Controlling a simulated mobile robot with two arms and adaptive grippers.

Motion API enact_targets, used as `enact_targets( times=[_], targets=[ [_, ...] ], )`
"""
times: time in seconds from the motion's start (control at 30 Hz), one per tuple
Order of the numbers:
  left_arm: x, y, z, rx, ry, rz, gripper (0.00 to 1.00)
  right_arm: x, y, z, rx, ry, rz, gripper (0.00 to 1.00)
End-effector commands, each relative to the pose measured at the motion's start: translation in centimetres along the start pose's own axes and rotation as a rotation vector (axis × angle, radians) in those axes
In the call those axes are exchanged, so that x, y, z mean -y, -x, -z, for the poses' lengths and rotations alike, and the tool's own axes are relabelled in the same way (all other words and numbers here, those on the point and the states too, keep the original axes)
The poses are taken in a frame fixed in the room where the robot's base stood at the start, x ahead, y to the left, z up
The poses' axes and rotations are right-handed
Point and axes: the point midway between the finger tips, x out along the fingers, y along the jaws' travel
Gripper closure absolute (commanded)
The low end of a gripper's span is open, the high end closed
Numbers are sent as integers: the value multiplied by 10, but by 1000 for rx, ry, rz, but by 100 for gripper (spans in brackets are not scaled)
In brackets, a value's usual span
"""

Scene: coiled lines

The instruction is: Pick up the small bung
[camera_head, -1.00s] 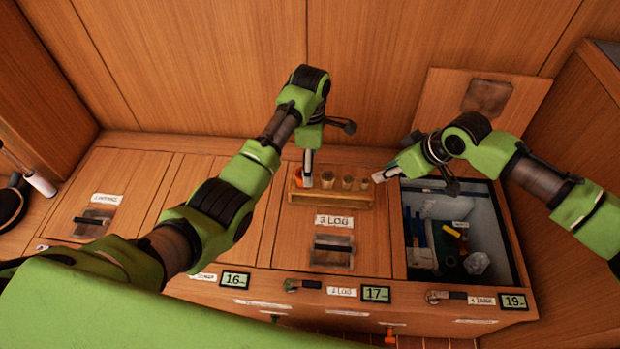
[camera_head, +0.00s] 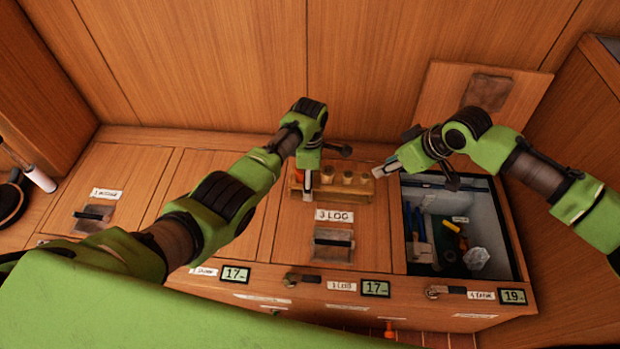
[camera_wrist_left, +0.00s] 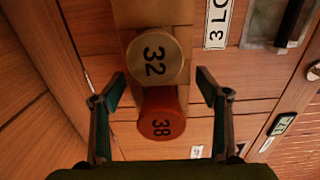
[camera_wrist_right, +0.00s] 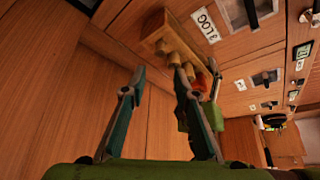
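A wooden rack (camera_head: 340,196) holds a row of bungs. At its left end is an orange bung marked 38 (camera_wrist_left: 161,122); beside it is a tan bung marked 32 (camera_wrist_left: 154,58). The small bung (camera_head: 365,180) appears to be the tan one at the rack's right end. My left gripper (camera_wrist_left: 160,75) is open above the left end, its fingers either side of the orange bung, with gaps showing. My right gripper (camera_head: 382,170) is open near the rack's right end; its wrist view (camera_wrist_right: 157,82) shows empty space between the fingers and the bungs beyond.
An open compartment (camera_head: 408,235) right of the rack holds several tools and a clear lump. Its lid (camera_head: 440,100) leans against the back wall. Closed lids with handles lie left and in front of the rack (camera_head: 300,235). Small number displays (camera_head: 376,289) line the front edge.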

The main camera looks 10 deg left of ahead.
Motion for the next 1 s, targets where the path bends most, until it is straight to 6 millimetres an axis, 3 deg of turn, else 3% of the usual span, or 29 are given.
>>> enact_targets(
  times=[0.03,0.17,0.27,0.47,0.57,0.8,1.0],
  targets=[
    [0,0,0,0,0,0,46,0,0,0,0,0,0,72],
    [0,0,0,0,0,0,78,0,0,0,0,0,0,72],
    [0,0,0,0,0,0,78,0,0,0,0,-1,0,65],
    [0,0,0,0,0,1,78,4,1,10,-10,-101,3,65],
    [0,0,0,0,0,1,78,9,2,23,-23,-249,7,65],
    [0,0,0,0,0,1,78,15,11,53,-54,-773,28,65],
    [0,0,0,0,0,1,78,12,18,64,-59,-1258,53,65]
  ],
)
